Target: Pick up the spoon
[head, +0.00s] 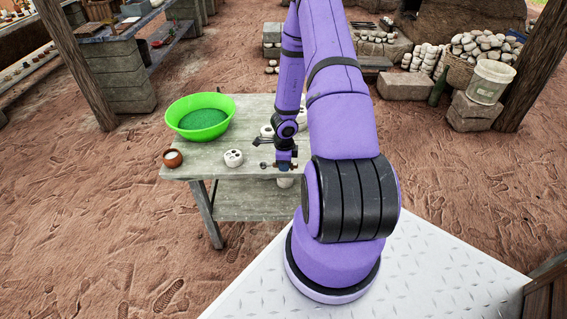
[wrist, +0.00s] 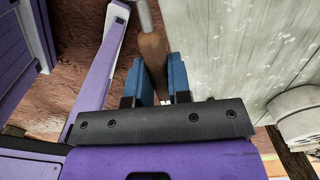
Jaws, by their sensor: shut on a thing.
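My gripper (wrist: 156,78) shows in the wrist view with its two blue fingers shut on the brown handle of the spoon (wrist: 152,48). A grey metal part of the spoon runs out of the top of the wrist view, so its far end is cut off. In the head view my gripper (head: 285,164) is low over the front edge of the wooden table (head: 222,182). The spoon is too small and too covered by my arm there to make out clearly.
On the table stand a green basin (head: 201,117), a small brown pot (head: 173,158) and a white pot with dark holes (head: 233,158), left of my gripper. Another white object (head: 267,131) is partly behind my arm. A wooden post (head: 75,60) rises behind left.

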